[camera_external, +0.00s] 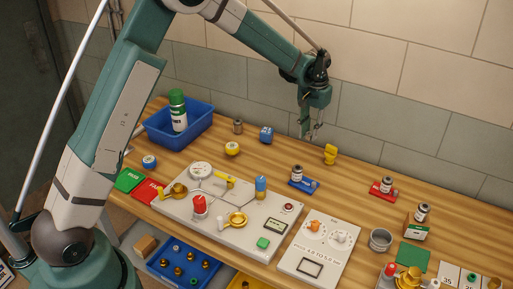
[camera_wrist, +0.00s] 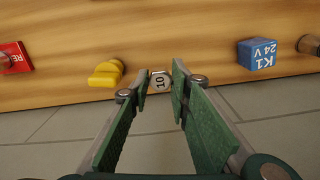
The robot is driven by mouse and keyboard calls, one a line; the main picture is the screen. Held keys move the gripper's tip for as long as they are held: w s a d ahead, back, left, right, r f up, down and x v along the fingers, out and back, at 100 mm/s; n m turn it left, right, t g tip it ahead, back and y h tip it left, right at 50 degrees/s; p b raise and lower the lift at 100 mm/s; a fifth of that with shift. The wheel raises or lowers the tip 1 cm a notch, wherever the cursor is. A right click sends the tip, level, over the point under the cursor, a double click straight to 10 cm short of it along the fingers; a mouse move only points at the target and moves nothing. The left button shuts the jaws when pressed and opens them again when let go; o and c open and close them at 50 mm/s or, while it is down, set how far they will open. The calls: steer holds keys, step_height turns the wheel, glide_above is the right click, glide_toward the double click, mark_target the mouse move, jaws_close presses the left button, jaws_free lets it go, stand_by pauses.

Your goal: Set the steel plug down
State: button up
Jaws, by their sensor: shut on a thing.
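My gripper (camera_external: 313,128) hangs above the back edge of the wooden table in the external view. In the wrist view, its green fingers (camera_wrist: 159,92) are closed on a small steel plug with a hexagonal face (camera_wrist: 160,82), marked with two characters. The plug sits between the fingertips, apart from the table. In the external view it is too small to make out clearly. The wooden table (camera_external: 345,198) lies below and in front of the gripper.
A yellow piece (camera_external: 330,154) and a blue cube (camera_external: 267,135) stand near the back edge, either side of the gripper. A steel cylinder (camera_external: 238,127) and blue bin (camera_external: 157,130) are farther left. A grey panel (camera_external: 262,226) fills the middle. Bare wood lies around the yellow piece.

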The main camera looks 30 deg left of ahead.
mark_target(310, 133)
steer(key=shift+f, duration=1.8)
steer(key=shift+f, duration=1.85)
steer(key=shift+f, duration=0.2)
steer(key=o, duration=0.9)
steer(key=shift+r, duration=0.25)
step_height(310, 133, up, 12)
steer(key=shift+d+f, duration=0.1)
